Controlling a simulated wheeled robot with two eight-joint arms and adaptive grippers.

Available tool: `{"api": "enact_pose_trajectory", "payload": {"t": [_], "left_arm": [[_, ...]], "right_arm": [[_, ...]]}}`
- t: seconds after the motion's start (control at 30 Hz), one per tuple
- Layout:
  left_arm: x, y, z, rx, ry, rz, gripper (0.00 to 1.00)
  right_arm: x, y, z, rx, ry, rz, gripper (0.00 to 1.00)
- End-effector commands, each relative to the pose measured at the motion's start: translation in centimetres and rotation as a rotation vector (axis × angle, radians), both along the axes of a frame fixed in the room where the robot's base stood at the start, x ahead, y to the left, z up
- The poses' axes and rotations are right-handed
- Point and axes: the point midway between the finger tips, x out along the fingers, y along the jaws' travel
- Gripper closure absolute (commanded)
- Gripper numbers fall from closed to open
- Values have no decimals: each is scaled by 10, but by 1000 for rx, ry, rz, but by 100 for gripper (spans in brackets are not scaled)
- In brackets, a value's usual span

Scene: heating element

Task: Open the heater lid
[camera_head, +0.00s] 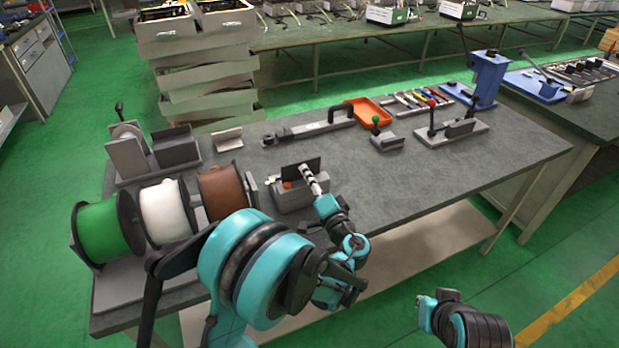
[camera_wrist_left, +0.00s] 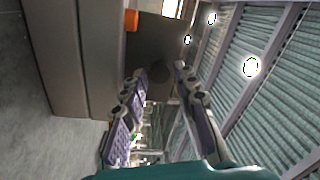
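The heater (camera_head: 292,196) is a small grey box near the front edge of the workbench. Its dark lid (camera_head: 298,170) stands raised at the back of the box, and an orange part (camera_head: 287,185) shows at the box. In the left wrist view the box (camera_wrist_left: 75,55) is at left, with the dark lid (camera_wrist_left: 160,45) ahead of the fingers. My left gripper (camera_head: 311,179) is at the lid's right end. In the wrist view its fingers (camera_wrist_left: 163,110) are apart with nothing held between them; contact with the lid cannot be told.
Green (camera_head: 100,232), white (camera_head: 166,212) and brown (camera_head: 226,188) spools stand left of the heater. Behind it are a grey rail tool (camera_head: 308,130), an orange tray (camera_head: 368,112) and lever fixtures (camera_head: 450,132). The bench's right front (camera_head: 450,175) is clear.

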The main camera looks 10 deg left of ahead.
Motion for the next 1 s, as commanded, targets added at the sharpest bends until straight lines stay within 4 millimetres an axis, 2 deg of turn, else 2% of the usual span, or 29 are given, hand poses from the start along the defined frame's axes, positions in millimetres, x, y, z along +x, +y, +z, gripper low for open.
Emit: {"api": "enact_pose_trajectory", "payload": {"t": [0.3, 0.43, 0.8, 1.0], "left_arm": [[0, -1, 0, 1, 0, -2, 59], [-7, -7, 0, 1, 0, -4, 59], [-70, -50, -7, 1, -1, -5, 59], [-93, -64, -10, 0, 0, -3, 59]], "right_arm": [[0, 0, 0, 0, 0, 0, 100], [0, 0, 0, 0, 0, 0, 100], [0, 0, 0, 0, 0, 0, 100], [0, 0, 0, 0, 0, 0, 100]]}}
